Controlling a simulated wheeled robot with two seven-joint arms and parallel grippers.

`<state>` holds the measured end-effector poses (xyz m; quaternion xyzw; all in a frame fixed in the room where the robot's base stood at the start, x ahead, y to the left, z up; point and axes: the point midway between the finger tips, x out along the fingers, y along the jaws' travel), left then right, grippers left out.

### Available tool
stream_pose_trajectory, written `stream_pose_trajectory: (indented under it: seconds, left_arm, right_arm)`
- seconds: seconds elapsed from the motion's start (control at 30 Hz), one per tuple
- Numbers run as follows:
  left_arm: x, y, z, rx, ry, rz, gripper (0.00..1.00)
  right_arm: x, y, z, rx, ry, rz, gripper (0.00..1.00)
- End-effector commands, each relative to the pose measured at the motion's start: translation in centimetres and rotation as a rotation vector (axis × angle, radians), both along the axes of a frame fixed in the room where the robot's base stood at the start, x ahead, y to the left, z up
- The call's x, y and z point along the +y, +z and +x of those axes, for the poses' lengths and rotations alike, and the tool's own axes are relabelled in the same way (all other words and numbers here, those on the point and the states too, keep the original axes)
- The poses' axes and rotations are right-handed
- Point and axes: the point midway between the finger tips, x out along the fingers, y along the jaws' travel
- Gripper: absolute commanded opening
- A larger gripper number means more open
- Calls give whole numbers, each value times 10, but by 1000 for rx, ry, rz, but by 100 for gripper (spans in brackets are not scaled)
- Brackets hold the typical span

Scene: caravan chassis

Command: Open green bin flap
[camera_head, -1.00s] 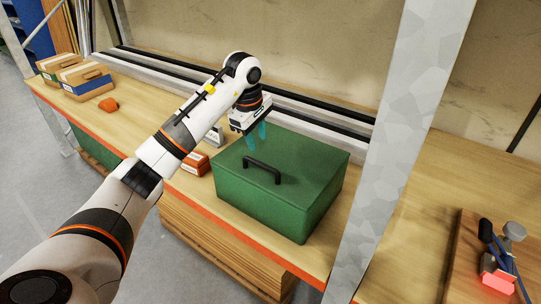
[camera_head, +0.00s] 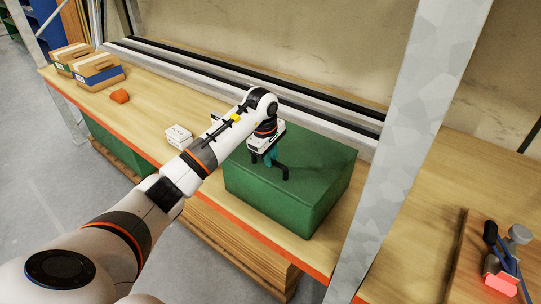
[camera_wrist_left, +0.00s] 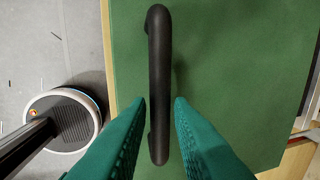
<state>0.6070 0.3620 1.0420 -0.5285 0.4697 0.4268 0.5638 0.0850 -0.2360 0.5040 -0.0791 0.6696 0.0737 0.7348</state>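The green bin (camera_head: 306,203) stands on the wooden bench, its flat lid (camera_head: 318,158) closed. A black bar handle (camera_head: 284,171) stands up from the lid and is partly hidden by my gripper. My left gripper (camera_head: 270,160) is over the handle, pointing down. In the left wrist view, the two teal fingers (camera_wrist_left: 160,110) are apart, one on each side of the handle (camera_wrist_left: 159,60), with a small gap visible on either side. The green lid (camera_wrist_left: 230,60) fills most of that view. My right gripper is not in view.
Cardboard boxes (camera_head: 95,70) and an orange object (camera_head: 120,96) sit on the bench at left. A small white box (camera_head: 178,136) lies beside my arm. A grey metal post (camera_head: 415,130) rises just right of the bin. A clamp-like tool (camera_head: 502,255) is at far right.

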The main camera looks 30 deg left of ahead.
Motion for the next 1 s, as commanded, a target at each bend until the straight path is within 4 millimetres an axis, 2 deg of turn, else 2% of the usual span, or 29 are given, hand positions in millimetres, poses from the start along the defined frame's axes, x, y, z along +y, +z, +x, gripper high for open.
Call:
stream_pose_trajectory:
  seconds: [0.03,0.1,0.37,0.57,0.77,1.0]
  left_arm:
    - [0,0,0,0,0,0,12]
    - [0,0,0,0,0,0,0]
    - [0,1,0,0,0,0,0]
    - [0,12,4,-3,1,2,0]
    - [0,42,15,-7,4,2,0]
    - [-7,94,39,-10,2,0,0]
  right_arm:
    - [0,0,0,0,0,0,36]
    - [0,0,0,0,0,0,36]
    - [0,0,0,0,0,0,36]
    - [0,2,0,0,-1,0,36]
    - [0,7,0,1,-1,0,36]
    - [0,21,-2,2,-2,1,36]
